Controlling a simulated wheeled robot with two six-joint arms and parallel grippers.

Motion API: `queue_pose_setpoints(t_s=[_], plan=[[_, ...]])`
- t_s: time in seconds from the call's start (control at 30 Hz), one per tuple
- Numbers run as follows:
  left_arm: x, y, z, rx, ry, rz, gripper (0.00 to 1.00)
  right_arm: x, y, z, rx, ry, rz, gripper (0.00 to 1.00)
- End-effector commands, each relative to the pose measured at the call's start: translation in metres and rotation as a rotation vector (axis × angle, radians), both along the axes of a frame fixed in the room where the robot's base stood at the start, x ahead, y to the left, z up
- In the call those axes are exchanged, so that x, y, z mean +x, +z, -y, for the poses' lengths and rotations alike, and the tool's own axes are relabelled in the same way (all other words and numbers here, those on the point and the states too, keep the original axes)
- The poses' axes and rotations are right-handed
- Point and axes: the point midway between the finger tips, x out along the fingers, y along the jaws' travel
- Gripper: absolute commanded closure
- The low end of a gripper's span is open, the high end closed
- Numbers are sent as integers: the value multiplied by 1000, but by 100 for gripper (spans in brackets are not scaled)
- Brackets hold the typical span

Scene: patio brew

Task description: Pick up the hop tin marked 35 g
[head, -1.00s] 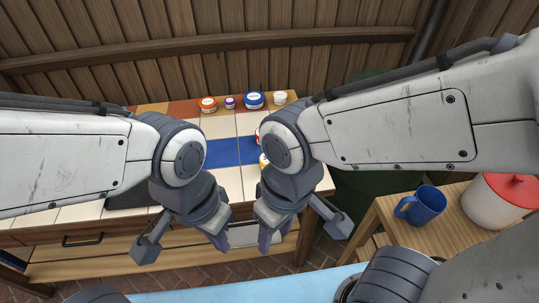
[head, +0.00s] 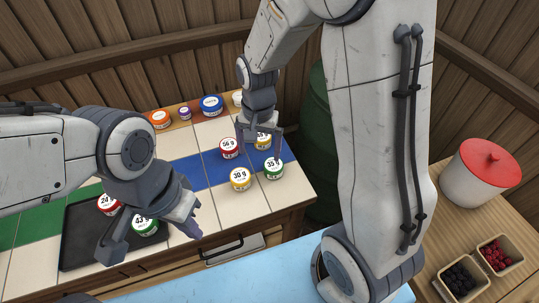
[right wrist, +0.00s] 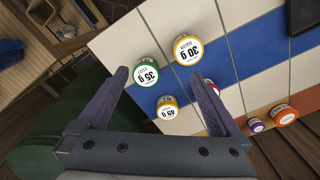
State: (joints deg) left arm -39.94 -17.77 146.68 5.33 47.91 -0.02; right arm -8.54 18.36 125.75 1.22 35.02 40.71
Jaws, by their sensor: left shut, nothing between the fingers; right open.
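The green hop tin marked 35 g (head: 273,169) stands upright on the tiled table near its right end; it also shows in the right wrist view (right wrist: 146,70). A yellow tin marked 30 g (head: 241,179) is to its left, and a red tin marked 56 g (head: 229,148) and another yellow tin (right wrist: 167,107) are behind. My right gripper (head: 260,143) is open and empty above this group. In the right wrist view the green tin lies ahead of the fingers, nearer the left one. My left gripper (head: 190,222) is shut and empty at the table's front.
A black tray (head: 77,250) holding a red tin (head: 108,204) and a green tin (head: 144,226) is by my left gripper. Orange, purple, blue and white tins line the back. A side table at right holds a red-lidded pot (head: 481,172) and berry boxes (head: 461,282).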

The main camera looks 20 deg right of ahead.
Motion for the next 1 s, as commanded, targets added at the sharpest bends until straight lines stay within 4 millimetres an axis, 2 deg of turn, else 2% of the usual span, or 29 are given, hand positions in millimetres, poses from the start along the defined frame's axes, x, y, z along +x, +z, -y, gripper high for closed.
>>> queue_pose_setpoints(t_s=[0.03,0.1,0.27,0.5,0.77,1.0], plan=[[0,1,0,0,0,0,100,12,-14,17,-4,-105,-11,0],[0,2,0,0,0,0,100,25,-27,35,-8,-220,-14,0],[0,2,0,0,0,0,100,36,-49,55,-13,-350,-19,0],[0,3,0,0,0,0,100,37,-86,57,-13,-361,-19,0],[0,6,0,0,0,0,100,38,-106,57,-13,-361,-19,0],[0,11,0,0,0,0,100,40,-141,58,-13,-361,-20,0]])
